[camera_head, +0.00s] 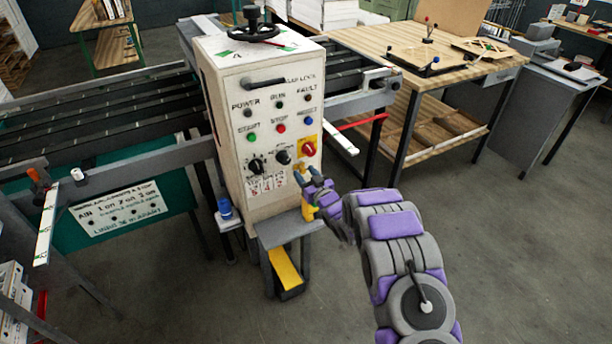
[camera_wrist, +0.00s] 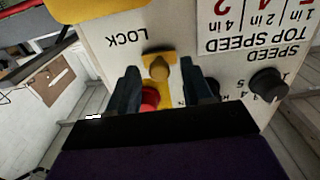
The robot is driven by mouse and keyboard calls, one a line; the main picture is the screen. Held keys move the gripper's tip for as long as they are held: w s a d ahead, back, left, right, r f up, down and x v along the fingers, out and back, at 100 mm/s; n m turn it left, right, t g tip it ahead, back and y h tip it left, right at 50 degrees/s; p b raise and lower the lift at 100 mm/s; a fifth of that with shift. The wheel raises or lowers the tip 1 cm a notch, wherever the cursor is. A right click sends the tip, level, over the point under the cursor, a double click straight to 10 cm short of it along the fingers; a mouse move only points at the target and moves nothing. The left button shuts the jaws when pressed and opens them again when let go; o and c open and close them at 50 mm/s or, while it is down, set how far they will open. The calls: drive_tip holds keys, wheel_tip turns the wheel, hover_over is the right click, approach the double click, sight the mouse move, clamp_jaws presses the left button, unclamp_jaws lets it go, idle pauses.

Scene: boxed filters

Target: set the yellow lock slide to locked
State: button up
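The yellow lock slide (camera_wrist: 159,68) shows in the wrist view as a rounded knob on a yellow plate, with an upside-down LOCK label (camera_wrist: 127,38) beside it. In the head view its place on the white control cabinet (camera_head: 235,130) is largely hidden by my gripper. My gripper (camera_head: 306,176) is at the lower right of the cabinet's front. In the wrist view the two dark fingers of my gripper (camera_wrist: 160,82) are apart, with the knob in line with the gap between them. Clear space shows on both sides of the knob. I cannot tell its depth between the fingers.
A red rotary switch (camera_head: 309,149) on a yellow plate sits just above my gripper. Black dials (camera_head: 256,166) are to the left. A blue cylinder (camera_head: 225,208) stands beside the cabinet. A conveyor (camera_head: 100,110) runs behind.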

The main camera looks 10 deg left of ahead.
sight(309, 162)
clamp_jaws()
idle(0.3)
drive_tip(key=shift+w+d+p, duration=0.35)
drive_tip(key=shift+w+d, duration=0.2)
drive_tip(key=shift+d, duration=0.3)
drive_tip(key=shift+w+d+p, duration=0.35)
drive_tip(key=shift+w+d, duration=0.2)
drive_tip(key=shift+d, duration=0.3)
drive_tip(key=shift+o, duration=0.2)
unclamp_jaws()
drive_tip(key=shift+d, duration=0.1)
drive_tip(key=shift+s, duration=0.15)
